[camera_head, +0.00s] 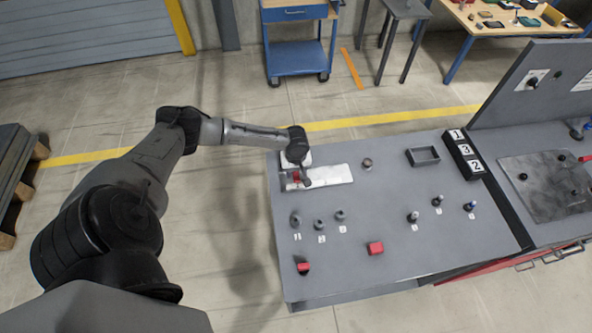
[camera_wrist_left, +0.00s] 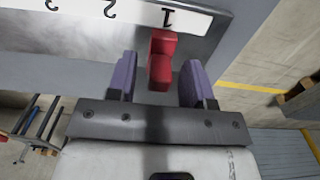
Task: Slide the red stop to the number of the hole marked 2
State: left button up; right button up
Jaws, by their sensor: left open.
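The red stop (camera_wrist_left: 161,60) stands at the number 1 end of a white number strip (camera_wrist_left: 80,12), with 2 and 3 further left in the left wrist view. My left gripper (camera_wrist_left: 159,76) is open, with its two purple-grey fingers on either side of the stop and gaps showing. A dark block (camera_head: 463,155) at the back right carries white tiles reading 1, 3, 2. My right gripper is out of view.
Several small grey cylinders (camera_head: 319,225) with number labels stand at the front left of the bench (camera_head: 380,270).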

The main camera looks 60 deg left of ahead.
pick_arm(q)
jog(key=shift+c, duration=0.4)
grip_shut()
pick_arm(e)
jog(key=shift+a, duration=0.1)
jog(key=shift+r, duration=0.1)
